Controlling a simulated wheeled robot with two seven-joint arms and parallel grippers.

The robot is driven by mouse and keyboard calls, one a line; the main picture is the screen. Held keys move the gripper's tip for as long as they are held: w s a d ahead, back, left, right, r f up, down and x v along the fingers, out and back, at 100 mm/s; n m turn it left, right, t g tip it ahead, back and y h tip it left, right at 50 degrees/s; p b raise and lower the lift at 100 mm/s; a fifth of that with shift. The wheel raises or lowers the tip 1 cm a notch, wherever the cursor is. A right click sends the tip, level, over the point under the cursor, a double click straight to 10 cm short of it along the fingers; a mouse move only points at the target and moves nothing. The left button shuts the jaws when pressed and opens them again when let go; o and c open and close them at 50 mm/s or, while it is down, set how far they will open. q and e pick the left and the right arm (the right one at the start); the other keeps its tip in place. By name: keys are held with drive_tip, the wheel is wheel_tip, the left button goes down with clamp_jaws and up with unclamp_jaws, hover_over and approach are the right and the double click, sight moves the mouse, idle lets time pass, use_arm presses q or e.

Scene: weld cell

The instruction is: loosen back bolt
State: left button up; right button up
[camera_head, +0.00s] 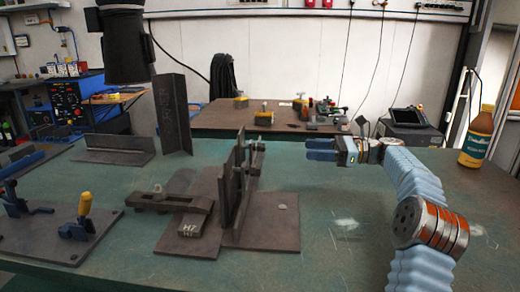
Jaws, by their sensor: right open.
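A dark steel fixture stands mid-table, with an upright plate (228,188) on a flat base plate (268,225). Small bolt-like parts stick out from the upper right side of the upright. The farther one, which looks like the back bolt (259,146), is partly lost among dark metal. My right gripper (310,149) comes in from the right with its blue fingers pointing left at the fixture. It is open and empty, and a gap shows between its fingertips and the bolts. My left gripper is not in view.
A clamp block marked H7 (190,228) lies left of the upright. Angle steel (172,115) stands behind it. A yellow-handled toggle clamp (82,215) is at the left. A yellow-brown bottle (477,138) stands far right. A dark hood-like object (125,45) hangs at upper left.

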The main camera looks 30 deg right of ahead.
sight(264, 148)
drive_tip(key=x, duration=1.3)
drive_tip(key=shift+a, duration=0.25)
clamp_jaws()
drive_tip(key=shift+n, duration=0.3)
drive_tip(key=shift+n, duration=1.2)
drive_tip(key=shift+n+b, duration=0.7)
drive_tip(key=shift+n, duration=1.2)
